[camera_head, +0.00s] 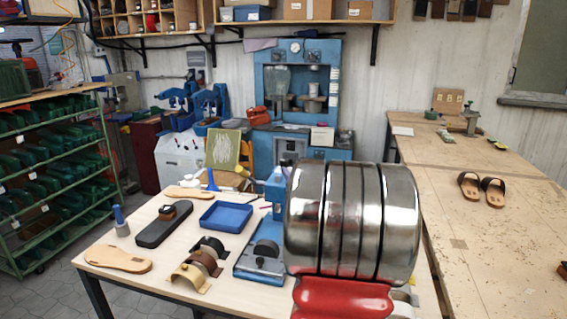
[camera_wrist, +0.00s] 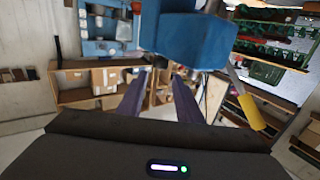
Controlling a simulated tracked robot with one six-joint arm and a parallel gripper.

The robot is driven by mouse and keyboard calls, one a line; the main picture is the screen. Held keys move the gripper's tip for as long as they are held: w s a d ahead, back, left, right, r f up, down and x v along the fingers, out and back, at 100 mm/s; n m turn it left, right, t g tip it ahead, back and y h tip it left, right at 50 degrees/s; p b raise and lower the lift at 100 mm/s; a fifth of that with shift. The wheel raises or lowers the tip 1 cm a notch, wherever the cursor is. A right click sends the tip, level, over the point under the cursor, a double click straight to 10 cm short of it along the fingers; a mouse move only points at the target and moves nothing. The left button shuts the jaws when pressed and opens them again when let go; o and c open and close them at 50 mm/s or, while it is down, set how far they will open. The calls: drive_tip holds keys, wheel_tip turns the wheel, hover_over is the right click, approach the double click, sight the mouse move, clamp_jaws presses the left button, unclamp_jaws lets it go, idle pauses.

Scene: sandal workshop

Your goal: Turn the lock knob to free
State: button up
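A blue press (camera_head: 262,262) stands on the near workbench, with a rounded dark block on its base. Its blue upper part (camera_head: 275,188) shows just left of my large metal arm link, which hides the rest. In the wrist view, a large blue block (camera_wrist: 190,38) is close, beyond my fingertips. A metal lever with a yellow handle (camera_wrist: 250,111) reaches out beside it. I cannot clearly make out the lock knob in either view. My gripper (camera_wrist: 160,78) has its two dark purple fingers apart with nothing between them. The head view does not show my gripper.
On the near bench (camera_head: 190,229) lie a blue tray (camera_head: 226,215), a tan insole (camera_head: 118,259), a dark sole (camera_head: 163,225) and curved straps (camera_head: 198,268). A second bench (camera_head: 480,235) at right holds sandals (camera_head: 481,186). A green rack (camera_head: 50,170) stands left.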

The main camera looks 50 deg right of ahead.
sight(286, 161)
drive_tip(key=x, duration=0.9)
drive_tip(key=shift+w+d, duration=0.2)
drive_tip(key=shift+w, duration=0.1)
drive_tip(key=c, duration=0.8)
drive_tip(key=shift+o, duration=0.2)
drive_tip(key=shift+s+d+r+n+t+y, duration=0.1)
drive_tip(key=shift+r+n+t+y, duration=0.05)
drive_tip(key=shift+n+t+y, duration=0.75)
drive_tip(key=shift+n+y, duration=0.3)
drive_tip(key=shift+y, duration=0.5)
drive_tip(key=o, duration=0.8)
drive_tip(key=shift+c, duration=0.2)
